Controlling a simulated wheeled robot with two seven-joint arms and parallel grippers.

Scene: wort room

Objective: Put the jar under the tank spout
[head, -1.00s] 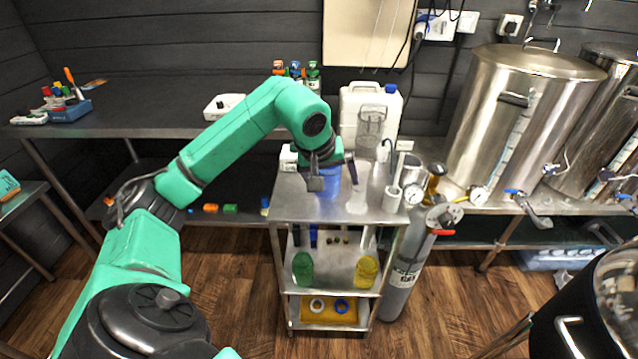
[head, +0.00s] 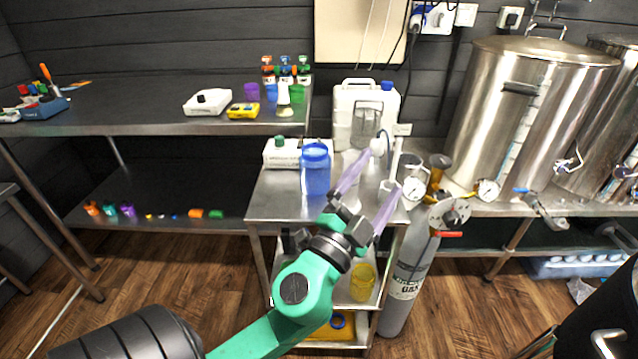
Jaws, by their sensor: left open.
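A blue container with a blue lid (head: 316,172) stands upright on the top shelf of the steel trolley (head: 272,208). A clear grey jar-like vessel (head: 364,120) stands behind it to the right, partly hidden; I cannot tell which of the two is the jar. My left gripper (head: 380,170) is open, its two pale purple fingers pointing away from me over the trolley's right side. It is to the right of the blue container and appears empty. A steel tank (head: 500,115) stands at the right, with a blue-handled spout (head: 538,203) low at its front. My right gripper is not in view.
A white canister (head: 348,105), a white box (head: 281,152) and a white stand (head: 397,155) crowd the trolley top. A grey gas cylinder (head: 405,275) with gauges stands to the trolley's right. A black pot (head: 605,320) is at lower right. Floor shows between cylinder and pot.

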